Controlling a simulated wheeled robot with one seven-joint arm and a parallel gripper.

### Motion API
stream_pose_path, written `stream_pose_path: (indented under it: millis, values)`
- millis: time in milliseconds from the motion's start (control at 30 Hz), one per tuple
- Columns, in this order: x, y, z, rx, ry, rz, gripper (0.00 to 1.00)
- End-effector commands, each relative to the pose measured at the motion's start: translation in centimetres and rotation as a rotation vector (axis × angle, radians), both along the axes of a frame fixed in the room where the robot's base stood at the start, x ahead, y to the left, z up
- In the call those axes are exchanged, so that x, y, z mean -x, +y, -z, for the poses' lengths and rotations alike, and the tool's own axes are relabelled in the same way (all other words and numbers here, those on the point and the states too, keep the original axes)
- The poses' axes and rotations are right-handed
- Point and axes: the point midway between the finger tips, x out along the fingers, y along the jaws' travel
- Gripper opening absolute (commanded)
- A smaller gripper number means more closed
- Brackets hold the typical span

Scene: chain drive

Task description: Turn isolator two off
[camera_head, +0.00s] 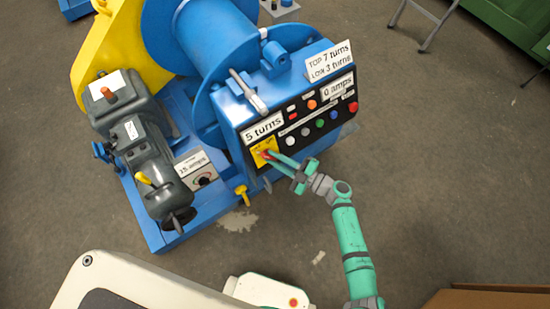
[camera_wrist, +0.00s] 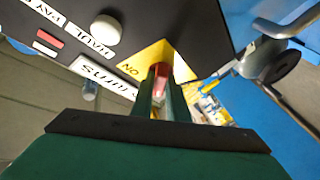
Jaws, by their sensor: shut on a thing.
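A yellow isolator plate (camera_head: 258,145) with a red handle is on the lower left of the black control panel (camera_head: 325,124). The wrist view shows the yellow plate (camera_wrist: 142,64) marked "ON" and the red handle (camera_wrist: 161,74). My gripper (camera_head: 270,155) reaches in from the lower right. In the wrist view its two green fingers (camera_wrist: 164,88) stand on either side of the red handle, shut on it. The fingers partly hide the handle and the plate's other marking. I cannot read a number on this isolator, nor tell its exact handle angle.
Coloured buttons (camera_head: 320,124) sit on the panel right of the isolator. Labels read "5 turns" (camera_head: 264,127) and "0 amps" (camera_head: 339,86). A blue drum (camera_head: 212,38) and grey motor (camera_head: 140,150) stand left. A yellow-handled lever (camera_head: 242,191) is below the panel.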

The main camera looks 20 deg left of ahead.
Motion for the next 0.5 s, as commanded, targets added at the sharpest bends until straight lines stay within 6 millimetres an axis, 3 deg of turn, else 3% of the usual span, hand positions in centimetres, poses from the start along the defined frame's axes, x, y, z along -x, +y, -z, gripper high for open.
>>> stream_pose_path:
  millis: [133, 167, 233, 500]
  values:
    - [-0.03, -0.03, -0.08, 0.0, -0.002, 0.001, 0.0]
    - [-0.03, -0.03, -0.08, 0.0, -0.002, 0.001, 0.19]
    - [-0.03, -0.03, -0.07, 0.0, -0.002, 0.001, 0.33]
    - [-0.01, -0.05, -0.02, -0.001, 0.0, 0.001, 0.33]
